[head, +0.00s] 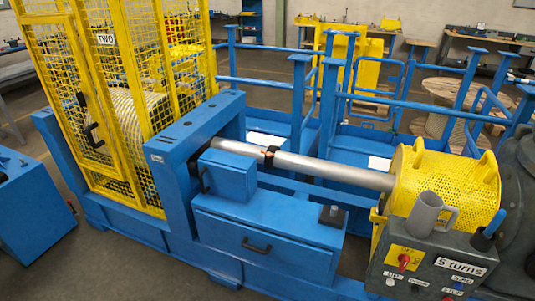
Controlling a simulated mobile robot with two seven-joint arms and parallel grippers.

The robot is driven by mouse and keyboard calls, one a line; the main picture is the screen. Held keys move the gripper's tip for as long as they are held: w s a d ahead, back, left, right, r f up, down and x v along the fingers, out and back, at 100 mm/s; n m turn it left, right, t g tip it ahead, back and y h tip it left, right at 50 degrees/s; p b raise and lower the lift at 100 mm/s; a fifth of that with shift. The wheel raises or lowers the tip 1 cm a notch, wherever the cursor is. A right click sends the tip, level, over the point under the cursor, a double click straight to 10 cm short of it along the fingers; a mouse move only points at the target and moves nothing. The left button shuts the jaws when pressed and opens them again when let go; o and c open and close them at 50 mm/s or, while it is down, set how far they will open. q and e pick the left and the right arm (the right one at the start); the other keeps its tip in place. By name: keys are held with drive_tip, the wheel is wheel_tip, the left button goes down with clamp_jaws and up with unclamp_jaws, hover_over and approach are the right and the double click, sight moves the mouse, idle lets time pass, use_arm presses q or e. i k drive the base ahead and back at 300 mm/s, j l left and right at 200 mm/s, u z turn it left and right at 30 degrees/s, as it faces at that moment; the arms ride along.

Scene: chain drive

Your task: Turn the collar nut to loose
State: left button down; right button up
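A long silver shaft (320,168) runs from the blue frame at the left to a yellow perforated guard (445,188) at the right. A small dark collar with an orange-brown part (270,156) sits around the shaft, left of its middle. It may be the collar nut, but I cannot tell for sure, nor read whether it is loose or tight. Neither of my grippers is in view, and nothing is seen touching the shaft or the collar.
A yellow mesh cage (110,100) marked "TWO" stands at the left. Blue railings (300,95) and a wooden spool (440,92) lie behind the shaft.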

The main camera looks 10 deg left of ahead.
sight(269, 155)
drive_tip(key=i+j, duration=1.05)
drive_tip(key=i, duration=0.15)
drive_tip(key=i+j+u, duration=0.1)
drive_tip(key=i+j, duration=0.45)
drive_tip(key=i+l, duration=0.05)
drive_tip(key=i, duration=0.05)
